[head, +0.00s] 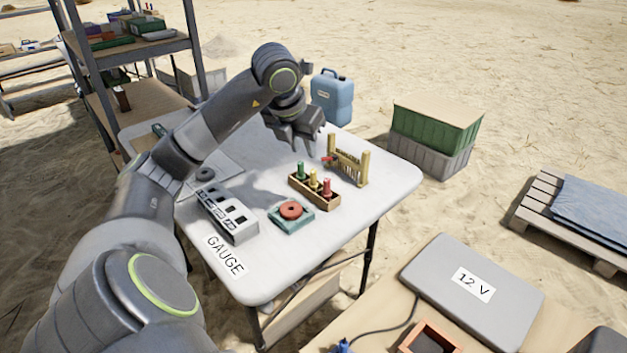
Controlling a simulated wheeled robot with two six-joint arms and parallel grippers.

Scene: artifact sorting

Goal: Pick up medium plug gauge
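Three plug gauges stand upright in a small wooden rack on the white table: a green one (300,170), a yellow one (313,181) in the middle and a red one (326,187). I cannot read size marks on them. The wooden rack (318,195) sits near the middle of the table's right half. My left gripper (301,148) points down above the table, behind and above the rack, apart from the gauges. Its fingers look spread, with nothing between them. My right gripper is not in view.
On the table (265,275) are a teal block with a red ring (291,210), a grey slotted box (227,213) and a wooden frame with hanging pieces (349,165) close right of the rack. A blue jerrycan (332,97) stands at the back.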

